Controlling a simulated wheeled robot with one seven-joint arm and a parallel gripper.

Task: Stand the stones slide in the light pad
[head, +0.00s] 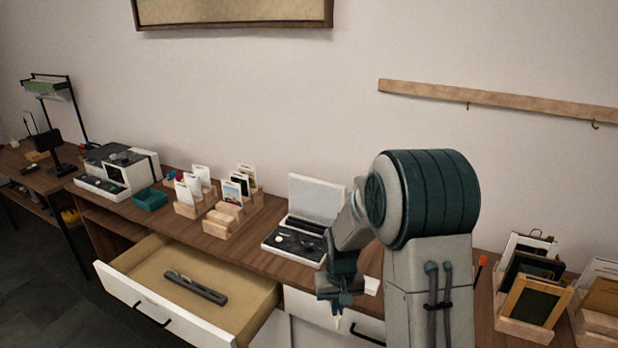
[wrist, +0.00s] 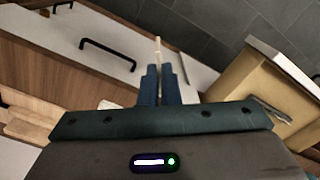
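My gripper (head: 340,298) hangs in front of the table edge, right of the open drawer. In the wrist view its two blue fingers (wrist: 160,84) are close together around a thin pale piece (wrist: 158,52), seen edge-on. Its face is hidden, so I cannot tell whether it is the stones slide. Picture cards (head: 236,189) stand in wooden slotted blocks (head: 222,220) on the table; their pictures are too small to name. I cannot tell which thing is the light pad; a small white piece (head: 371,285) shows beside my arm, partly hidden.
An open drawer (head: 255,300) juts out at the left, holding a dark bar (head: 196,288). A white case (head: 315,205) with its lid up stands on the table (head: 232,246). A teal tray (head: 150,199) and white machine (head: 125,170) stand further left. Framed boards (head: 536,300) stand right.

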